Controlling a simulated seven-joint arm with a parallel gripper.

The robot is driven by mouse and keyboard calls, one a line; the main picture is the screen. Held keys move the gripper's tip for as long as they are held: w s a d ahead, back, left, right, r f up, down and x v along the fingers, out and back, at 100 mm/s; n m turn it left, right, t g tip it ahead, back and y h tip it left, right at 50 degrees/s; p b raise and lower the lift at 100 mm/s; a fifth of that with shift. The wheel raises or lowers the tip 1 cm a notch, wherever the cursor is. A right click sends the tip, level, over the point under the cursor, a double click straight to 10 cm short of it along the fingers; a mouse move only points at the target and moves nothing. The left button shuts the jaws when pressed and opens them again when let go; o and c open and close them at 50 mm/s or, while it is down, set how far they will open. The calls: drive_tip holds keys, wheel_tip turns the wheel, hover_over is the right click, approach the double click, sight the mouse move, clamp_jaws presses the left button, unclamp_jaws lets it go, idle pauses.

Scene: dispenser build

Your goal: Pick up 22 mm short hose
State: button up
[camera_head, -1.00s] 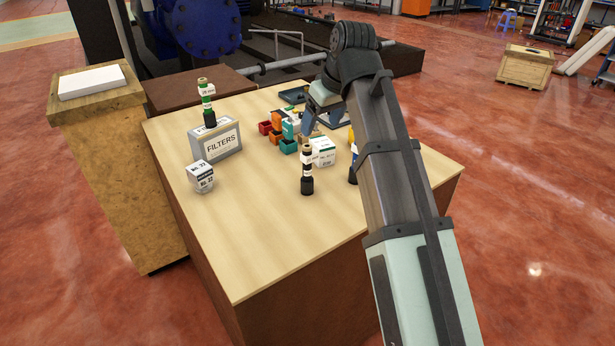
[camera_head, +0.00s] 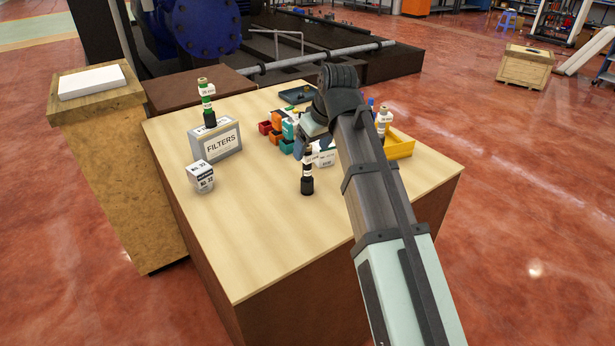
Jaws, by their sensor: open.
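A short black hose (camera_head: 307,184) with white label bands stands upright on the workbench, right of the middle; its size print is too small to read. A hose with green bands (camera_head: 208,104) stands on top of the grey FILTERS box, with a white label at its top. Another hose with a pale label (camera_head: 383,121) stands by the yellow bin, partly behind my arm. My gripper (camera_head: 304,147) is open, just above or behind the top of the short black hose. My wrist hides part of the fingers, and I cannot tell whether they touch the hose.
The FILTERS box (camera_head: 220,142) and a small white box (camera_head: 201,176) stand on the left. A white carton (camera_head: 325,158) is close behind the black hose. Small coloured bins (camera_head: 265,127) and a yellow bin (camera_head: 402,147) stand farther back. The bench's front is clear.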

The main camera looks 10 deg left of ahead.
sight(312, 152)
drive_tip(key=shift+x, duration=2.35)
drive_tip(key=shift+d, duration=0.2)
clamp_jaws()
